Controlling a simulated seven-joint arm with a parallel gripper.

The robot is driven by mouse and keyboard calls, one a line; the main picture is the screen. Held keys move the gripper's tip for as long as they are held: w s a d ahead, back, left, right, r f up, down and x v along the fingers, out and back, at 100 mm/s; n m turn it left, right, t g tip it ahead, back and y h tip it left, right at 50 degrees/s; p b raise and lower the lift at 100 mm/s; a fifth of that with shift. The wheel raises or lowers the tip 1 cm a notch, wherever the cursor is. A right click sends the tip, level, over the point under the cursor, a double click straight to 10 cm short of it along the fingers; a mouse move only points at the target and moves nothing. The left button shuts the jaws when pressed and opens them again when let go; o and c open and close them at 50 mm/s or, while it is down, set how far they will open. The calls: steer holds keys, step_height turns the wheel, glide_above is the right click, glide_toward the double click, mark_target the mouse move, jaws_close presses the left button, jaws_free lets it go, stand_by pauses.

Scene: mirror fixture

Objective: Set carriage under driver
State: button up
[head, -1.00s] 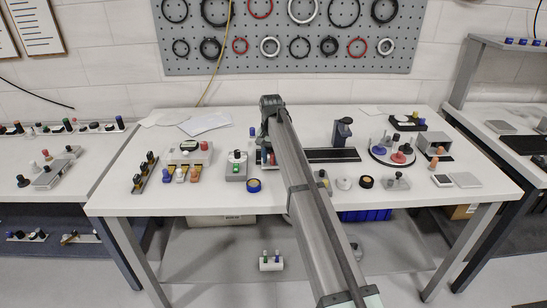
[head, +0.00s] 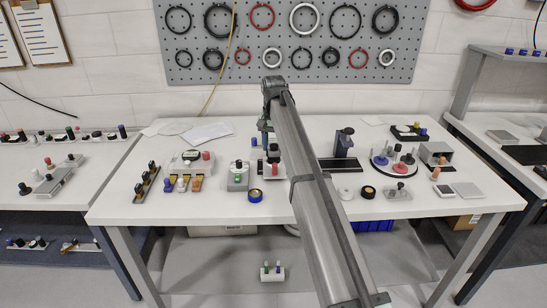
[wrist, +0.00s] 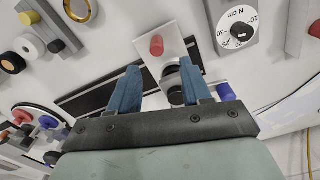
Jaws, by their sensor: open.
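A pale block with a red knob (wrist: 157,46) and dark round parts (wrist: 174,88) lies between and just beyond my fingertips in the wrist view. It sits across a long black rail (wrist: 98,84) and looks like the carriage. My gripper (wrist: 157,67) is open, with two blue fingers apart and nothing clearly held. In the head view my gripper (head: 265,137) is above the left part of the rail (head: 340,164), and my arm hides much of the carriage. A dark upright post (head: 343,143), probably the driver, stands over the rail to the right.
A round tray with coloured pegs (head: 394,164) is at the right. The front table strip is mostly clear.

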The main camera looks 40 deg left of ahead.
step_height(320, 180, up, 4)
steer(key=shift+r, duration=0.15)
stand_by(0.6)
